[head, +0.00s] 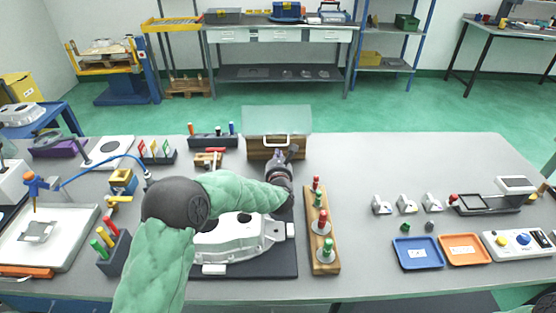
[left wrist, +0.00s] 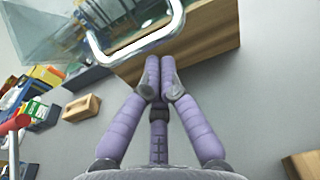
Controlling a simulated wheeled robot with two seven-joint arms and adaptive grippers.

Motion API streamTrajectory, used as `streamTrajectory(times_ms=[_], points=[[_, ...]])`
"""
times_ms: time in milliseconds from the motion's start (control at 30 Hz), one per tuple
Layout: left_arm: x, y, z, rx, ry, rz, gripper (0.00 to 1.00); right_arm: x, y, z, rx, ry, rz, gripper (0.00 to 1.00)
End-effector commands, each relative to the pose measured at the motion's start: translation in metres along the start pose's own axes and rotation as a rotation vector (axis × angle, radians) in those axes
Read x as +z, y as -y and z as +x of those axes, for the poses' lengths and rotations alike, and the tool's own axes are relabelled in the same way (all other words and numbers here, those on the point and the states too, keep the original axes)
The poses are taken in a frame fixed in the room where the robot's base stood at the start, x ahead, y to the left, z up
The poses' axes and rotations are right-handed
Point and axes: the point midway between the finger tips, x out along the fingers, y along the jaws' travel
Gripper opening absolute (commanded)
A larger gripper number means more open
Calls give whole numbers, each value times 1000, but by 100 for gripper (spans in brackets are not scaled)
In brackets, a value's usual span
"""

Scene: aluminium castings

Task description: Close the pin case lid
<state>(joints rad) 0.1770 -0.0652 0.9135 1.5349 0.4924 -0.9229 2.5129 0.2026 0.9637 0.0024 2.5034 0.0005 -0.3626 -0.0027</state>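The pin case is a wooden box (head: 257,153) at the back middle of the table, with a clear lid (head: 277,119) and a pale handle (head: 270,138) at the lid's near edge. My left gripper (head: 291,152) is at the front right of the case. In the left wrist view, its fingers (left wrist: 157,75) are together with nothing seen between them, close by the handle (left wrist: 140,45) and before the wooden box (left wrist: 205,40). Contact is unclear. My right gripper is out of view.
A silver casting (head: 235,240) lies on a dark mat under my left arm. A wooden stand (head: 325,258) with red and green pegs is to its right. Blue (head: 418,262) and orange (head: 464,258) trays lie further right.

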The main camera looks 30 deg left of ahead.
Motion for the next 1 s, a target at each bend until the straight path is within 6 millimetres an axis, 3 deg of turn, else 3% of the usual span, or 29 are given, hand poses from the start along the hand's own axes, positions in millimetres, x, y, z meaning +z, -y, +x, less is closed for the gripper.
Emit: streamTrajectory(times_ms=[367, 1000], points=[[1, 0, 0, 0, -1, 0, 0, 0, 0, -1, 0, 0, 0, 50], [11, 0, 0, 1, -74, -1, 0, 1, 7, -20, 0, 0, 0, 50]])
